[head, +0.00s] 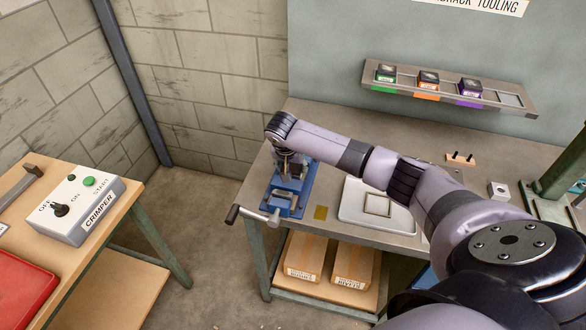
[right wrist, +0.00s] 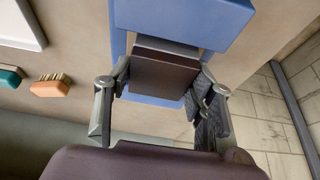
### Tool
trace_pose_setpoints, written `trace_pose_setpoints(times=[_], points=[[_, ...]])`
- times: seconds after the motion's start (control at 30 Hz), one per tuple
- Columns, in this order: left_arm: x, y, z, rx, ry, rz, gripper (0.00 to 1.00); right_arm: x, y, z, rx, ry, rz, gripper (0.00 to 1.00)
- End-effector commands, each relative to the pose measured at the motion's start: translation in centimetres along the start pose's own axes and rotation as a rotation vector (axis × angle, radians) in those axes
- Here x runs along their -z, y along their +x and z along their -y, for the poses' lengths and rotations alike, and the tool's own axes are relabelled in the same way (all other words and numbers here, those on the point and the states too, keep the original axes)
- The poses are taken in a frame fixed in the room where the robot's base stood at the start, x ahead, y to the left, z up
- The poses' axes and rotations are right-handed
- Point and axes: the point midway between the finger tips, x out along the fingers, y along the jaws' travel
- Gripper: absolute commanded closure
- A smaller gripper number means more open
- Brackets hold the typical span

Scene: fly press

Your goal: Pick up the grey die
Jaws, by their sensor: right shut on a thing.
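My right gripper (right wrist: 161,78) is shut on a dark block with a light grey band, which looks like the grey die (right wrist: 165,70). The block sits between the two fingers, right at the blue vise-like fixture (right wrist: 185,16); I cannot tell whether it touches the fixture. In the head view my right gripper (head: 290,165) points down over the blue fixture (head: 287,203) at the bench's left end, and the block is hidden there. My left gripper is not in view.
A shelf (head: 515,99) holds green, orange and purple dies, with an empty place at its right. A crimper box (head: 83,205) stands on the left table. A handle (head: 250,215) juts past the bench front.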

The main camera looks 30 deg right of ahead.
Motion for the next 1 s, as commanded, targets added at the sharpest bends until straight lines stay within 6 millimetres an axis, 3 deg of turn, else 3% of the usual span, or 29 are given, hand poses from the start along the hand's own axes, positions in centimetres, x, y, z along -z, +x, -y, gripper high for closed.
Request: trace_pose_setpoints(times=[0.47, 1.0], points=[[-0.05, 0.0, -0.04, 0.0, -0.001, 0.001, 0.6, -0.01, 0.0, -0.02, -0.001, 0.0, 0.0, 0.99], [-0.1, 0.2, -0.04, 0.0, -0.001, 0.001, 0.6, 0.47, -0.76, 0.13, 0.004, 0.002, -0.004, 1.0]])
